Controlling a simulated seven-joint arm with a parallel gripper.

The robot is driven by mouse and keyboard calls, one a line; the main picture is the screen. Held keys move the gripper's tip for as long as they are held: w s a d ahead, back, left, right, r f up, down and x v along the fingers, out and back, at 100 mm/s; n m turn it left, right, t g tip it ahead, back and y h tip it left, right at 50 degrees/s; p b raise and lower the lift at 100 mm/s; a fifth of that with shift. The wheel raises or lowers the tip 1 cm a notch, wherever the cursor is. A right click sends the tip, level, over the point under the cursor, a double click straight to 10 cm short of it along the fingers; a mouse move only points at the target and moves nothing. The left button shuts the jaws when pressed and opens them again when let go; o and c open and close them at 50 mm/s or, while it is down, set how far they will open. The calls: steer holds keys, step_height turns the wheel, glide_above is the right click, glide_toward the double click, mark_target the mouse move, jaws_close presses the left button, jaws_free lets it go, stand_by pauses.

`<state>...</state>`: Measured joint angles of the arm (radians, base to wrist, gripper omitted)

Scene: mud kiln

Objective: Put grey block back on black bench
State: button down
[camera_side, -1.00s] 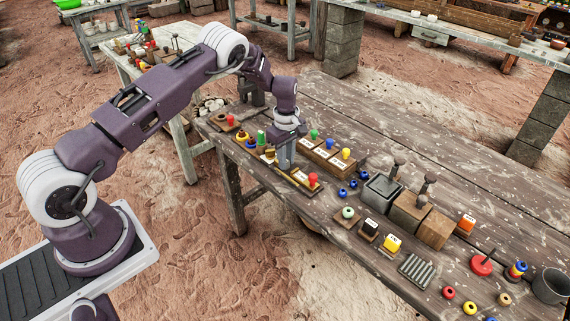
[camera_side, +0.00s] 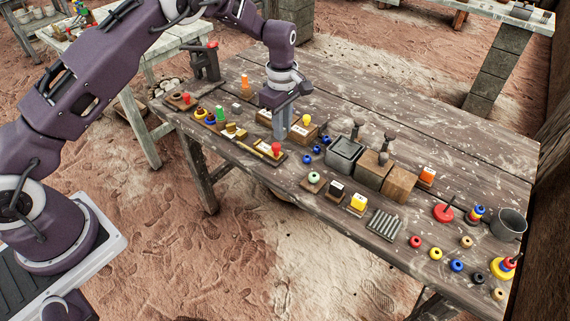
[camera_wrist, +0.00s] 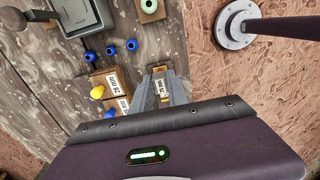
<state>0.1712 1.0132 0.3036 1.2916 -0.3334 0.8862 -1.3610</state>
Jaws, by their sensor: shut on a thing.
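My gripper (camera_side: 281,138) points down over the table, close behind the red knob (camera_side: 276,148), by the wooden knob blocks. Its grey fingers are shut on a small grey block, mostly hidden between them; a bit of grey shows at the fingertips in the wrist view (camera_wrist: 158,70). A white label shows between the fingers there. A low dark-edged stand (camera_side: 262,153) with pale strips lies just in front and left of the fingers, and the red knob is at its right end. It may be the black bench; I cannot tell for sure. Whether the block touches anything is hidden.
A wooden block with a yellow knob (camera_side: 306,120) is close right of the gripper. A grey open box (camera_side: 345,156) and wooden boxes (camera_side: 398,184) stand farther right. Coloured rings and knobs sit left. The table's back half is mostly clear.

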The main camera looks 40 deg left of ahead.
mark_target(291, 172)
steer(key=d+f, duration=0.1)
steer(key=f, duration=0.2)
steer(key=d+f, duration=0.1)
steer(key=f, duration=0.3)
steer(key=d+f, duration=0.1)
steer(key=f, duration=0.2)
steer(key=shift+s+d+f, duration=0.3)
steer(key=shift+s+d, duration=0.05)
steer(key=shift+s, duration=0.05)
steer(key=c, duration=1.3)
jaws_free()
steer(key=shift+r, duration=0.1)
step_height(291, 172, up, 12)
steer(key=shift+r, duration=0.15)
